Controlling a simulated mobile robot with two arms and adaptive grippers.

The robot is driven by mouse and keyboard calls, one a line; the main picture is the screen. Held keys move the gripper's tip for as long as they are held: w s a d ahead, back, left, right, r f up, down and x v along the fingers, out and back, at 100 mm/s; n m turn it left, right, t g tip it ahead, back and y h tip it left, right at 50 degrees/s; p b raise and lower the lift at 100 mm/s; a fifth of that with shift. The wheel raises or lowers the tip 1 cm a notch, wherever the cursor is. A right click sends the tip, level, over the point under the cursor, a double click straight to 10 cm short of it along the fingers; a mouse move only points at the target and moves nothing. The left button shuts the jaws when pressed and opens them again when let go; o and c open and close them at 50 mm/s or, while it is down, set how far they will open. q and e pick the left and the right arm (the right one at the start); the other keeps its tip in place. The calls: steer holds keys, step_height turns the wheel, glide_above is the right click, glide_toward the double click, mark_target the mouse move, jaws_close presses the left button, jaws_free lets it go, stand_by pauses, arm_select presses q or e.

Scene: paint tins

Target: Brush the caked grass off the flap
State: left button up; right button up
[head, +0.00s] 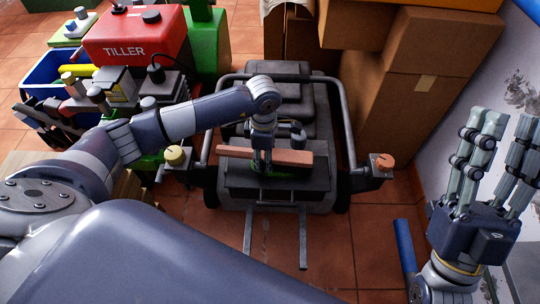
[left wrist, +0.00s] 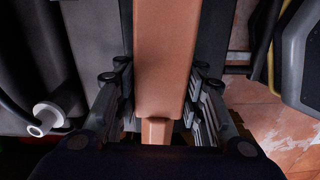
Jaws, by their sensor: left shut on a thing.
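A long reddish-brown brush (head: 293,156) lies level across the front of the dark machine. It also shows in the left wrist view (left wrist: 168,60), running between the fingers. My left gripper (head: 263,152) points down and is shut on the brush near its middle. The bristles are hidden from me. The dark grey flap (head: 290,188) is just under the brush, at the front of the machine. A small patch of green grass (head: 258,171) shows on it beneath the gripper. My right gripper (head: 506,125) is at the right edge, fingers up, open and empty.
A red tiller tank (head: 135,37) and a blue crate (head: 45,72) stand at the left. Cardboard boxes (head: 425,60) are stacked behind right. Tiled floor (head: 330,250) is open in front.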

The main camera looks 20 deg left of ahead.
mark_target(252, 157)
arm_select(q)
steer(key=shift+s+a, duration=0.35)
steer(key=shift+a, duration=0.45)
steer(key=shift+s+a, duration=0.35)
steer(key=shift+a, duration=0.45)
arm_select(e)
steer(key=shift+w+a+f+g, duration=0.2)
steer(key=shift+w+f+g, duration=0.45)
steer(key=shift+w, duration=0.35)
